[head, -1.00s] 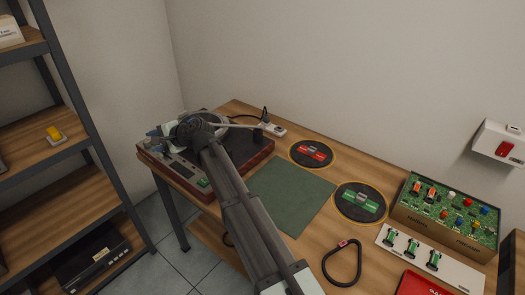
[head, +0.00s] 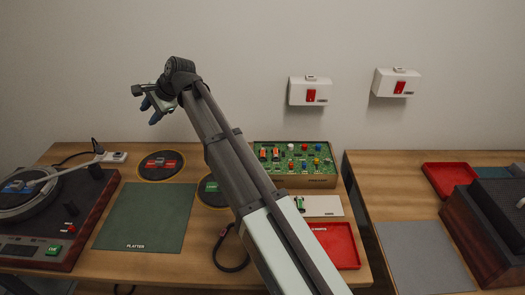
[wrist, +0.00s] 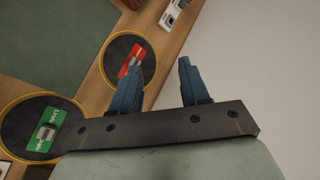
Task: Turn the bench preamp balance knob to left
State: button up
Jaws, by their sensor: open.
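An open box with a green circuit board (head: 292,160) stands at the back of the bench in the head view, with several small coloured knobs or caps on it. It may be the bench preamp; its lettering is too small to read, and I cannot tell which knob is balance. My gripper (head: 150,110) is raised above the back left of the bench, well to the left of that box. In the wrist view my gripper (wrist: 160,68) has its two blue fingers apart, with nothing between them. The box is not in the wrist view.
A turntable (head: 70,215) stands at the left, beside a green mat (head: 148,216). Round dark pads carry a red part (head: 161,163) and a green part. A black loop, a white strip and a red tray (head: 337,245) lie at the front. Two white boxes hang on the wall.

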jog(key=w+d+f+m+h, duration=0.1)
jog(key=w+d+m, duration=0.1)
jog(key=d, duration=0.6)
jog(key=w+d+f+m+h, duration=0.1)
jog(key=w+d, duration=0.2)
jog(key=d, duration=0.4)
jog(key=m+g+h, duration=0.2)
jog(key=m+h, duration=0.4)
jog(key=m, duration=0.4)
send_near(328, 159)
notch_tip(328, 159, down, 9)
jog(key=shift+a+r, duration=0.15)
jog(key=shift+r, duration=0.05)
grip_shut()
